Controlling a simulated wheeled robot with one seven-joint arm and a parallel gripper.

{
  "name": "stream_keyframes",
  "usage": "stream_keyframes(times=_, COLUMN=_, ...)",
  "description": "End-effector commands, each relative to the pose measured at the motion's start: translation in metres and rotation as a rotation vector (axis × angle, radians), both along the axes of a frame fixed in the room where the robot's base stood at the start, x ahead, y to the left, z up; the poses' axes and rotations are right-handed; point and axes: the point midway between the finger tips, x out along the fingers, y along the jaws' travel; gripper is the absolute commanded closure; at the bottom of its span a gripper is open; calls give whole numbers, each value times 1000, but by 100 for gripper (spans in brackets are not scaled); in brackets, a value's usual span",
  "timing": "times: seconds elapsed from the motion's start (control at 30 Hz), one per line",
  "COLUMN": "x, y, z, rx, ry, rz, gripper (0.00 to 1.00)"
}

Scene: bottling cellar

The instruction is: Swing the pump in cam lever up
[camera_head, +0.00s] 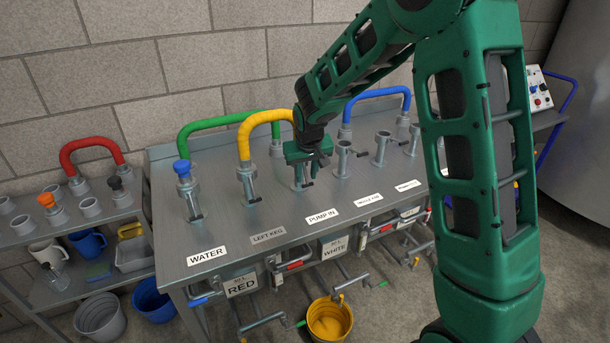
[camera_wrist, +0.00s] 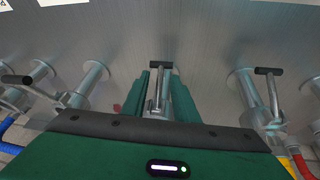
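The pump in port (camera_head: 299,178) is a grey metal pipe stub on the steel bench, behind the white PUMP IN label (camera_head: 322,216). Its cam lever has a black crossbar grip (camera_head: 307,184) low at the front of the stub. In the wrist view the lever (camera_wrist: 161,66) shows as a metal arm with a black end, between my two green fingers. My gripper (camera_head: 308,162) is over the port, with its fingers open on either side of the lever (camera_wrist: 164,92). Narrow gaps seem to show beside the lever; contact is unclear. My gripper partly hides the port.
Neighbouring ports with similar levers stand close on both sides (camera_wrist: 270,72) (camera_wrist: 18,79). A yellow hose (camera_head: 262,118), a green hose (camera_head: 225,118) and a blue hose (camera_head: 378,93) arch behind. A side shelf (camera_head: 75,222) holds caps and mugs. A yellow bucket (camera_head: 330,322) stands on the floor.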

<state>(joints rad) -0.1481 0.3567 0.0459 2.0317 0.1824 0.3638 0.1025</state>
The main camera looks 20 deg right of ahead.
Motion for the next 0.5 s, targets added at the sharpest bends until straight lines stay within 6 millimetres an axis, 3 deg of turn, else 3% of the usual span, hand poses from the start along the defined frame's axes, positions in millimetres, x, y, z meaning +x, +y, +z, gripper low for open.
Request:
stream_keyframes(times=0.33, x=1, y=0, z=-3, rx=0, ry=0, rz=0, gripper=73)
stream_keyframes(times=0.43, x=1, y=0, z=-3, rx=0, ry=0, rz=0, gripper=97)
stream_keyframes(times=0.5, x=1, y=0, z=-3, rx=0, ry=0, rz=0, gripper=100)
